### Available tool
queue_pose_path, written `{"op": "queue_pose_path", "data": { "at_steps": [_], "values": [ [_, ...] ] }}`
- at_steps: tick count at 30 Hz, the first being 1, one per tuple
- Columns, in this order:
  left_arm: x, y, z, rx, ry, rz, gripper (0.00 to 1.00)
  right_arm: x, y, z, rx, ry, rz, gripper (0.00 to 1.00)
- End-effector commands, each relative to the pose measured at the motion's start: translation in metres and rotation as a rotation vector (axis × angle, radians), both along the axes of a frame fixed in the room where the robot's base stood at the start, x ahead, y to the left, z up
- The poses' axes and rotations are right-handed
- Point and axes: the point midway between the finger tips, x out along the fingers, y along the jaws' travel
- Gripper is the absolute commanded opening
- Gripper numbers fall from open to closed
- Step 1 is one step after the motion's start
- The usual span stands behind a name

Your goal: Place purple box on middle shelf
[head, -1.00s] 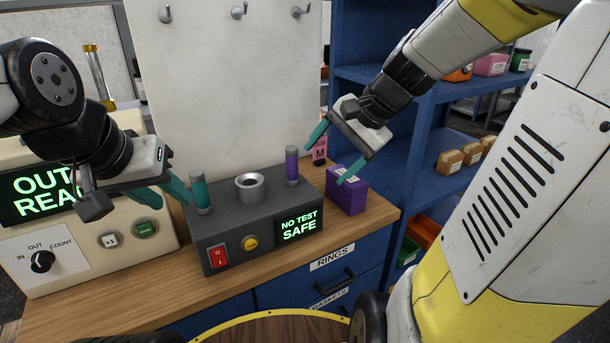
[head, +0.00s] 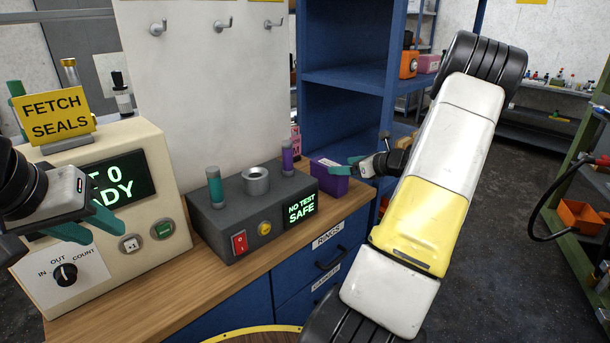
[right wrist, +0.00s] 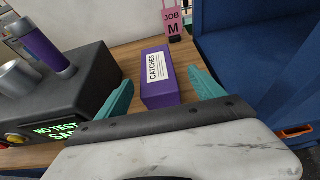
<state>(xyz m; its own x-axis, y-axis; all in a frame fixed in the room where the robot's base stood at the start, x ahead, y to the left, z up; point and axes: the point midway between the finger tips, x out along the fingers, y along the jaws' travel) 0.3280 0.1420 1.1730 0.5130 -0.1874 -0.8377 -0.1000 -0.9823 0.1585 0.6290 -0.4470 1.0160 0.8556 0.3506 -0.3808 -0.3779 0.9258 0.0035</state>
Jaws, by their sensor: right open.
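The purple box (head: 328,178) stands on the wooden bench top, right of the dark test unit. In the right wrist view the purple box (right wrist: 160,82) shows a white label reading CATCHES. My right gripper (head: 347,168) is at the box; in the wrist view its two teal fingers (right wrist: 160,98) are spread, one on each side of it, with gaps visible. My left gripper (head: 82,222) is in front of the cream counter machine, its teal fingers apart and empty. The blue shelf unit (head: 345,78) stands behind and right of the box; my right arm hides part of it.
The dark test unit (head: 250,215) with teal and purple cylinders is just left of the box. A pink JOB M tag (right wrist: 173,22) stands behind the box. An orange bin (head: 409,64) and a pink box (head: 429,64) sit on a shelf at right.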

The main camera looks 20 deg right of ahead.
Motion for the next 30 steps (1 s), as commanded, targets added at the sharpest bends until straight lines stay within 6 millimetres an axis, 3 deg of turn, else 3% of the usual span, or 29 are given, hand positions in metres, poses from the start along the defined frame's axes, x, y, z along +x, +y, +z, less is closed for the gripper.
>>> {"op": "queue_pose_path", "data": {
  "at_steps": [15,23,30],
  "values": [
    [0.000,0.000,0.000,0.000,0.000,0.000,0.36,0.054,0.029,-0.018,-0.002,0.000,0.006,0.78],
    [0.000,0.000,0.000,0.000,0.000,0.000,0.36,0.058,0.029,-0.019,-0.004,0.000,0.004,0.78],
    [0.000,0.000,0.000,0.000,0.000,0.000,0.36,0.058,0.029,-0.019,-0.004,0.001,0.005,0.31]
  ]
}}
